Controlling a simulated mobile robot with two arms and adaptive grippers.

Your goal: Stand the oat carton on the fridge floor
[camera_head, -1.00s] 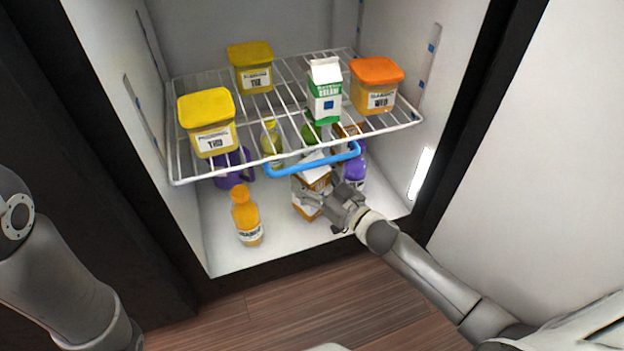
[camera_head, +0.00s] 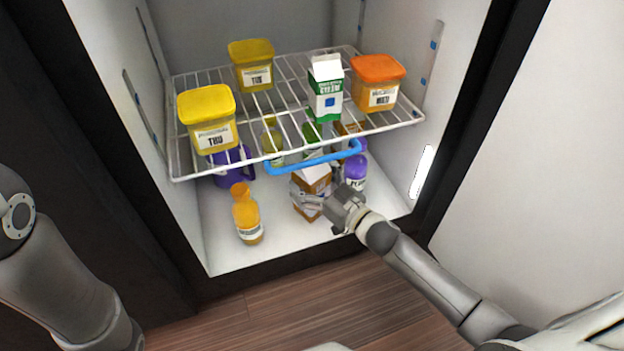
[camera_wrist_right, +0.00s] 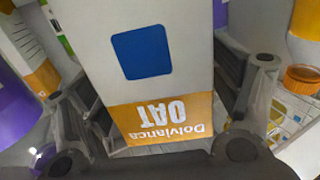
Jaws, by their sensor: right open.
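The oat carton (camera_head: 316,182), orange and white with a gabled top, stands about upright on the fridge floor (camera_head: 280,240), below the front of the wire shelf. My right gripper (camera_head: 322,203) is at its front with open fingers. In the right wrist view the carton (camera_wrist_right: 150,60) shows close up, with a blue square and the word OAT upside down. A finger lies on each side of it. Whether either finger touches it I cannot tell. The carton's base is partly hidden by my gripper. My left gripper is out of view.
An orange bottle (camera_head: 246,215) stands left on the floor, a purple bottle (camera_head: 355,172) right behind my gripper.

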